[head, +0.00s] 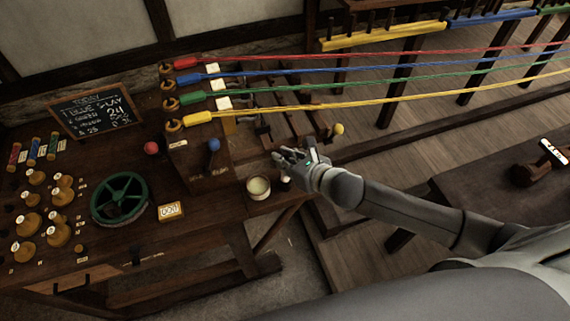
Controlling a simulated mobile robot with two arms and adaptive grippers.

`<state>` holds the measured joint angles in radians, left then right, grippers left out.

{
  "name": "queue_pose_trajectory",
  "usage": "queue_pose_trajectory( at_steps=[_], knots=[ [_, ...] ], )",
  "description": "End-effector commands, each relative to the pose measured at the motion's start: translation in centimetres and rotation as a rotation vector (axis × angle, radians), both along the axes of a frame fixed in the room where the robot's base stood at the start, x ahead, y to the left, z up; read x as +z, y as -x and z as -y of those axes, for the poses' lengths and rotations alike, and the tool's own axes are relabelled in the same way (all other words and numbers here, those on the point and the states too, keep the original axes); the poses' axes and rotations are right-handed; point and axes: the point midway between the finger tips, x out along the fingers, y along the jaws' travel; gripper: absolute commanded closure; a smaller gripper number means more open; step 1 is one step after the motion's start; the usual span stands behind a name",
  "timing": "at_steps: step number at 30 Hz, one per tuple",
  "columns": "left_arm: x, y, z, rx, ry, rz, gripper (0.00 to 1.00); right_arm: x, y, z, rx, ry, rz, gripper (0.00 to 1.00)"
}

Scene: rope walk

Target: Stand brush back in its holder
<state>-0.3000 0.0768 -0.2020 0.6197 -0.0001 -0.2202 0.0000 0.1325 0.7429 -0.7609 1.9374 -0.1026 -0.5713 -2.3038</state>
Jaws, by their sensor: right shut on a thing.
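My right gripper (290,160) reaches in from the right and is shut at the right edge of the workbench. It holds a small thing that looks like the brush (285,179), mostly hidden by the fingers; a small part of it shows just below them. A round pot with pale contents (258,188) stands on the bench corner, just left of and below the gripper. I cannot pick out the brush's holder for certain; the gripper may cover it. My left gripper is not in view.
Red, blue, green and yellow strands (400,101) stretch right from the bench. A blue-knobbed lever (213,145) and a yellow-knobbed lever (338,129) stand close to the gripper. A green wheel (119,198), a number counter (170,211) and several wooden bobbins sit left.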

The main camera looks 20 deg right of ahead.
Motion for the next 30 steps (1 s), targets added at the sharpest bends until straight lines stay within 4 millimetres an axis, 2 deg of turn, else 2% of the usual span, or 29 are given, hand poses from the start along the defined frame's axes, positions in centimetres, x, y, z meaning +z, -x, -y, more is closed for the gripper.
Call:
queue_pose_trajectory(
  at_steps=[1,4,17,18,22,30],
  knots=[
    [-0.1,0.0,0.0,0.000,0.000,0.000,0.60,-1.1,0.2,-0.2,-0.001,-0.006,-0.007,1.00],
    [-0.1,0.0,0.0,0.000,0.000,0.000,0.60,-2.2,0.2,-0.2,0.000,-0.004,-0.005,1.00],
    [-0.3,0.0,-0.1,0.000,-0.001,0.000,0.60,-2.9,0.2,-0.2,0.001,-0.002,-0.003,1.00],
    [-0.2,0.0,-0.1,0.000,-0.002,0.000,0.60,-2.8,0.2,-0.2,0.001,-0.002,-0.003,0.81],
    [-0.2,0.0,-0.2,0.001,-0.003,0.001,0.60,-2.8,0.2,-0.2,0.001,-0.002,-0.003,0.64],
    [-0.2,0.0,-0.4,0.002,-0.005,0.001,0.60,-2.8,0.2,-0.2,0.001,-0.002,-0.003,0.64]
  ],
)
